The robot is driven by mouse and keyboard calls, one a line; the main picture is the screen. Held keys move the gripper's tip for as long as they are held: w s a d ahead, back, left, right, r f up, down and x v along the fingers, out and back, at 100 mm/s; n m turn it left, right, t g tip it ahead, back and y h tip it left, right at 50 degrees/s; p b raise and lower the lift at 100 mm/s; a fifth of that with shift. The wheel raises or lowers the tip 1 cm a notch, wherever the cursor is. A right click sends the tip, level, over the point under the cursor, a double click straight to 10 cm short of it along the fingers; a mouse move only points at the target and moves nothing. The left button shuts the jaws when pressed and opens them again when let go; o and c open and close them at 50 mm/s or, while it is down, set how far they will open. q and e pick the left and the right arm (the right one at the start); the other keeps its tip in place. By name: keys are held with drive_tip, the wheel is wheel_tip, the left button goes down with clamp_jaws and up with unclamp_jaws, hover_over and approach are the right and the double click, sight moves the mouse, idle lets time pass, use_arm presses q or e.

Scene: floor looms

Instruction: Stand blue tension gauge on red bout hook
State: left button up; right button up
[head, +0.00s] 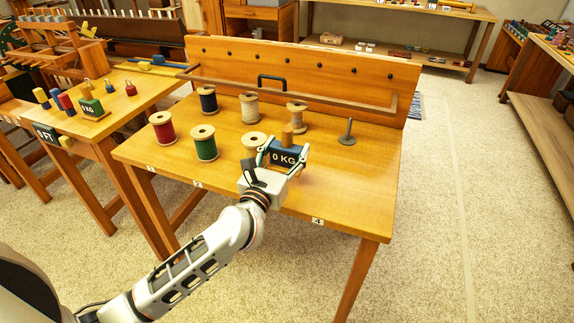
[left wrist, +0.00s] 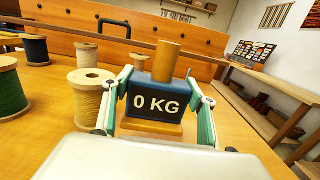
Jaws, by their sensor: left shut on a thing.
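The blue tension gauge (head: 285,157) is a dark blue block marked "0 KG" with a wooden peg on top; it stands upright at the front right of the near table (head: 347,190). My left gripper (head: 288,151) is shut on it, one finger on each side. The left wrist view shows the gauge (left wrist: 155,102) between the fingers, with a wooden base below. I cannot tell whether it touches the tabletop. A small red piece with a hook on top (head: 131,90) stands on the left table; it looks like the red bout hook. My right gripper is not in view.
Thread spools, including a red (head: 163,128) and a green one (head: 204,143), stand left of the gauge. A grey stand (head: 347,134) is to its right. The left table (head: 125,112) holds a green weight block (head: 91,109) and several coloured pieces. The carpet at right is clear.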

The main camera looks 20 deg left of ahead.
sight(282, 171)
use_arm(q)
wheel_tip(282, 171, down, 5)
drive_tip(key=shift+b, duration=0.75)
drive_tip(key=shift+r, duration=0.15)
drive_tip(key=o, duration=0.9)
drive_tip(key=shift+f, duration=0.3)
drive_tip(key=shift+c, duration=0.2)
drive_tip(key=o, duration=0.4)
drive_tip(key=shift+r, duration=0.1)
